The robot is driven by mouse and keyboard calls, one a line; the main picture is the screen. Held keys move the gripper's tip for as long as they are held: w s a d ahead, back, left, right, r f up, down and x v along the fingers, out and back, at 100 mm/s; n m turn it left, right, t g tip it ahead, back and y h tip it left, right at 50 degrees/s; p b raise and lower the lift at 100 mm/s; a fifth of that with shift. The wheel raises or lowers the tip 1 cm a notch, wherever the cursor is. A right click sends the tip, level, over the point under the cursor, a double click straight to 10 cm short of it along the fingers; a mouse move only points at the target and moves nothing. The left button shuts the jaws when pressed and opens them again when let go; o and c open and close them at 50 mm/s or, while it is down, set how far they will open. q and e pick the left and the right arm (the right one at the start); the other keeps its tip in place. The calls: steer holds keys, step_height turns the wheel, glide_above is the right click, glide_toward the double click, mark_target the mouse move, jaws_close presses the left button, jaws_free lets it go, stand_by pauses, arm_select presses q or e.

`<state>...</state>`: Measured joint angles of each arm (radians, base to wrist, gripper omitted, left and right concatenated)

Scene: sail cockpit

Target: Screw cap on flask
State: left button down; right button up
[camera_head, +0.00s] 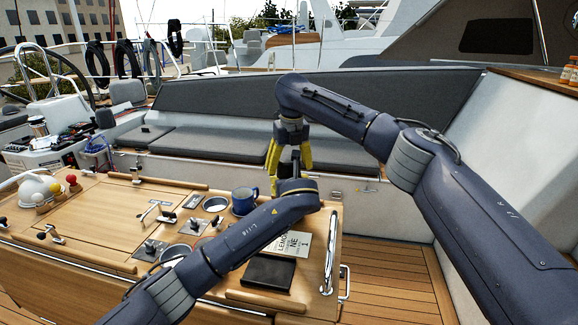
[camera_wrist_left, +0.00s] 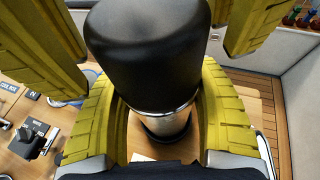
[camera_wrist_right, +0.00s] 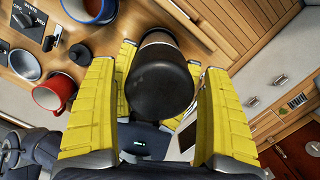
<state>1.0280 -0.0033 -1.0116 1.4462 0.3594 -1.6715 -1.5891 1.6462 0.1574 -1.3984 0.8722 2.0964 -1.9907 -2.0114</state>
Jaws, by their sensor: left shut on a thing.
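The flask (camera_wrist_left: 168,122) is a steel cylinder with a dark lower part, standing upright between the curved yellow fingers of my left gripper (camera_wrist_left: 158,128), which are shut on it. The large black cap (camera_wrist_left: 148,45) sits on top of the flask; whether its thread is engaged cannot be told. The cap also shows in the right wrist view (camera_wrist_right: 160,80), between the yellow fingers of my right gripper (camera_wrist_right: 160,95). These fingers are open, with gaps beside the cap. In the head view my right gripper (camera_head: 289,150) points down above my left wrist, which hides most of the flask.
The wooden cockpit table (camera_head: 90,205) carries a blue mug (camera_head: 243,200), a book (camera_head: 290,243) and a dark flat case (camera_head: 268,272). A red mug (camera_wrist_right: 54,93) shows in the right wrist view. A metal rail (camera_head: 329,255) edges the table's right end. Grey bench cushions (camera_head: 215,145) lie behind.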

mark_target(289, 158)
steer(key=c, duration=1.3)
steer(key=shift+o, duration=0.2)
steer(key=m, duration=0.4)
steer(key=shift+m+h, duration=0.3)
steer(key=shift+h, duration=0.1)
steer(key=m, duration=0.5)
steer(key=shift+h, duration=0.3)
steer(key=o, duration=1.3)
steer(key=shift+r, duration=2.25)
steer(key=o, duration=0.4)
